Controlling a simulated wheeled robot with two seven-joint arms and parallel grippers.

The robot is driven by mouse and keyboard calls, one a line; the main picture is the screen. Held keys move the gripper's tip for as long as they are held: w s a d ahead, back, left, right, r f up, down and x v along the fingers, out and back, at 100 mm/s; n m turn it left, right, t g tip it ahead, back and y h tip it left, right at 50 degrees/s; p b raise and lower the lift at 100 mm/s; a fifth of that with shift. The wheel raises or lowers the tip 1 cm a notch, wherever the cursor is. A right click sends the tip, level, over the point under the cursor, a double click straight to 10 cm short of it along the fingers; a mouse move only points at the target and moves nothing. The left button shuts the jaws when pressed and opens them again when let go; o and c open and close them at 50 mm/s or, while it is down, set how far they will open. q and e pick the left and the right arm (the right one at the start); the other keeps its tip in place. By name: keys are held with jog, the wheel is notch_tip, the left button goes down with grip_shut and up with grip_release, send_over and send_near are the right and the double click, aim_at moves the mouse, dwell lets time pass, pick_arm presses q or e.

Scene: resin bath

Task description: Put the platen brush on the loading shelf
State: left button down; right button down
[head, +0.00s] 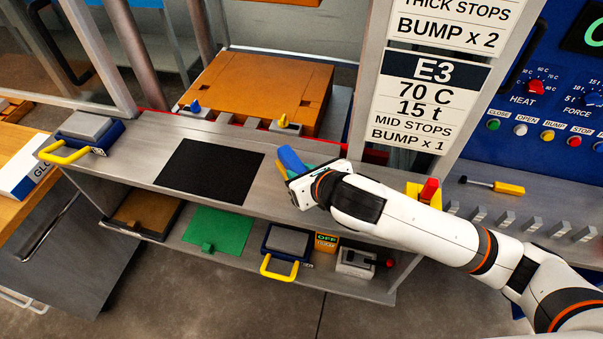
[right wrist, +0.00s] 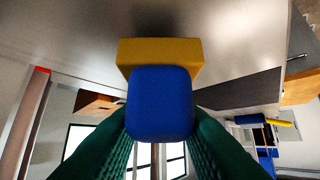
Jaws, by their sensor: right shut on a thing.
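The platen brush shows in the right wrist view as a blue block (right wrist: 160,103) with a yellow part (right wrist: 160,53) beyond it. In the head view its blue part (head: 290,160) sticks out past my right gripper (head: 302,172). My right gripper is shut on the brush, with green finger pads on both sides. The loading shelf (head: 262,196) is the grey metal ledge in front of the press. The brush is over the shelf, right of the black mat; I cannot tell whether it touches the metal. My left gripper is not in view.
A black mat (head: 210,170) lies on the shelf, with a grey block with a yellow handle (head: 65,152) at its left end. A lower shelf holds a green plate (head: 217,232) and other items. The brown press platen (head: 262,85) stands behind. A yellow-handled tool (head: 507,188) lies right.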

jog(key=shift+f, duration=0.55)
jog(key=shift+f, duration=0.1)
jog(key=c, duration=1.1)
grip_release()
